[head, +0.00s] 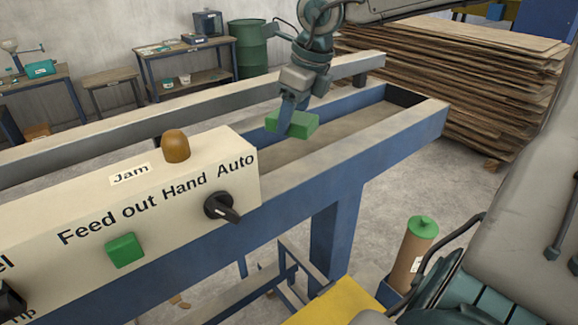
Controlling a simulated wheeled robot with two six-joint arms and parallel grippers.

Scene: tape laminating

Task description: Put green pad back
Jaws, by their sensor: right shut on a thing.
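The green pad (304,124) is a small flat block, held over the long open trough of the blue and cream machine frame (400,125). My right gripper (288,118) comes down from the top and is shut on the pad, its fingers partly covering the pad's left side. The pad appears to be above the trough floor, but its exact height is hard to tell. My left gripper is not in view.
A cream control panel (80,180) with an amber lamp (175,146), green button (124,250) and black knob (222,207) stands at left. A brown cylinder with a green cap (410,250) is at lower right. Stacked boards (450,85) lie behind.

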